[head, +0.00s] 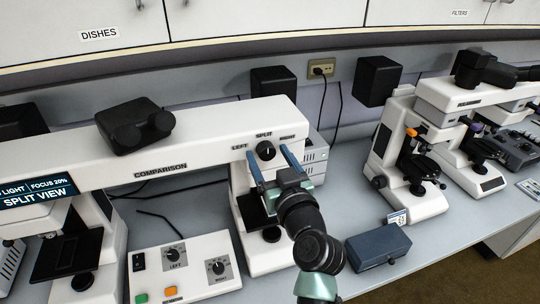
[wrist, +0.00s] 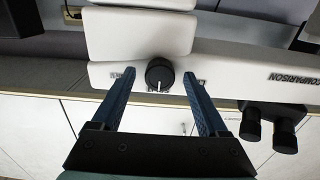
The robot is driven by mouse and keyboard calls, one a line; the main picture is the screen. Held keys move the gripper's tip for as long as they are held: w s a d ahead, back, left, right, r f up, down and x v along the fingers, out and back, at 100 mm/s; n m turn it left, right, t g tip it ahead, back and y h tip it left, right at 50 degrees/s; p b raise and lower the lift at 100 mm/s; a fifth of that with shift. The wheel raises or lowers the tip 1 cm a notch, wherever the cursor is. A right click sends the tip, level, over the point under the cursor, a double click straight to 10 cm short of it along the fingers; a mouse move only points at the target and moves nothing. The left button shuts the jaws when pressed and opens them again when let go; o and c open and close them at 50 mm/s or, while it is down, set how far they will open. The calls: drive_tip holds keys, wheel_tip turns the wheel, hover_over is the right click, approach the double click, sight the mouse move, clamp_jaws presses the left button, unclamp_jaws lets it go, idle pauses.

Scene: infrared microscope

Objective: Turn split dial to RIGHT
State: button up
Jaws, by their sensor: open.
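The split dial (head: 265,150) is a round black knob on the front right of the white comparison microscope bridge (head: 215,140). LEFT, SPLIT and RIGHT are printed around it. Its white mark points up at SPLIT. My gripper (head: 267,155) is open, with one blue finger on each side of the dial. In the wrist view, which is upside down, the dial (wrist: 159,74) shows between the fingertips of my gripper (wrist: 159,77), with a gap on each side. The display (head: 38,193) at the left reads SPLIT VIEW.
A white control box (head: 185,265) with two knobs and coloured buttons stands below left of my gripper. A dark blue case (head: 378,247) lies at the right, near my arm. More microscopes (head: 412,150) stand farther right. A black eyepiece unit (head: 135,125) sits on the bridge.

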drive_tip(key=shift+c, duration=0.2)
clamp_jaws()
idle(0.3)
drive_tip(key=m, duration=0.4)
drive_tip(key=shift+b, duration=0.3)
drive_tip(key=shift+f+m, duration=0.1)
drive_tip(key=shift+m, duration=2.4)
drive_tip(key=shift+o, duration=0.2)
unclamp_jaws()
